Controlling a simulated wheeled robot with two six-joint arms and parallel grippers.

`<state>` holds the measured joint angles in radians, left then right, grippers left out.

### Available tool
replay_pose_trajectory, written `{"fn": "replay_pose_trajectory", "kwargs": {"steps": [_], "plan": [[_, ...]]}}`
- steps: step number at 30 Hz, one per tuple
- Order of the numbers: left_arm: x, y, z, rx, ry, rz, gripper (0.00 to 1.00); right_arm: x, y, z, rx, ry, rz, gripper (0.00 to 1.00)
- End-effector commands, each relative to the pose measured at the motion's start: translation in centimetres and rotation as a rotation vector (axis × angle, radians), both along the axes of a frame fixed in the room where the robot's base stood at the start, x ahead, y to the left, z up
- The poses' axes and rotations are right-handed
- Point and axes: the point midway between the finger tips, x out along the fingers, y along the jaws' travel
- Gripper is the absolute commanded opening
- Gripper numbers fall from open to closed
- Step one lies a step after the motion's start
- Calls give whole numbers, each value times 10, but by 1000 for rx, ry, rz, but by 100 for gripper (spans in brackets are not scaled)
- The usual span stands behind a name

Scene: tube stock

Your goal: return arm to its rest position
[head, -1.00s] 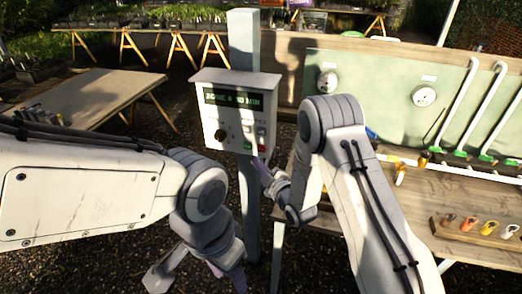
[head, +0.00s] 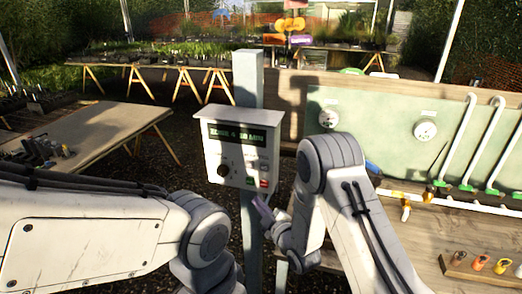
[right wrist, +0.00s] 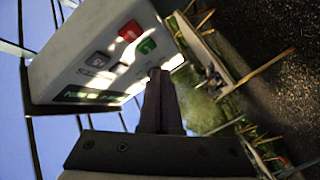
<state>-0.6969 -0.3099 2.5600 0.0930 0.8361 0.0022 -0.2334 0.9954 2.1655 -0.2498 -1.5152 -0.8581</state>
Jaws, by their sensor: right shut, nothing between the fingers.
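My right gripper (head: 262,208) is shut and empty, just below the lower right of a pale control box (head: 208,150). In the right wrist view, its closed fingers (right wrist: 160,85) point toward the box's button side (right wrist: 85,65). A gap or contact with the box cannot be told. The box has a lit display (head: 235,135) starting "ZONE 4", a dark knob (head: 223,171), a red button (right wrist: 130,31) and a green button (right wrist: 147,46). My left arm comes in from the left. Its gripper is below the picture's edge.
The box hangs on a grey post (head: 248,80). A wooden bench (head: 430,225) with a green panel (head: 380,130), white pipes and several coloured plugs stands right. A wooden table (head: 95,135) stands left. Plant trays on trestles are behind.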

Motion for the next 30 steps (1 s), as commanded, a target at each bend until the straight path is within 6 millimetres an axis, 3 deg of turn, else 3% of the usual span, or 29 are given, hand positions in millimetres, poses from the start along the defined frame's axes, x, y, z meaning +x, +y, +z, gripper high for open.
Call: {"fn": "replay_pose_trajectory", "kwargs": {"steps": [6,11,14,20,27,30], "plan": [[0,0,-8,0,0,-1,50,-6,20,9,-11,175,2,0],[0,0,-18,0,0,-1,50,-38,35,18,-18,446,-38,0],[0,0,-23,0,0,-1,50,-72,36,22,-21,623,-85,0],[0,0,-35,0,0,-1,50,-166,25,32,-27,970,-208,0],[0,0,-46,0,0,-1,50,-298,-11,44,-71,1338,-380,0],[0,0,-49,0,0,-1,50,-338,-26,49,-97,1439,-436,0]]}}
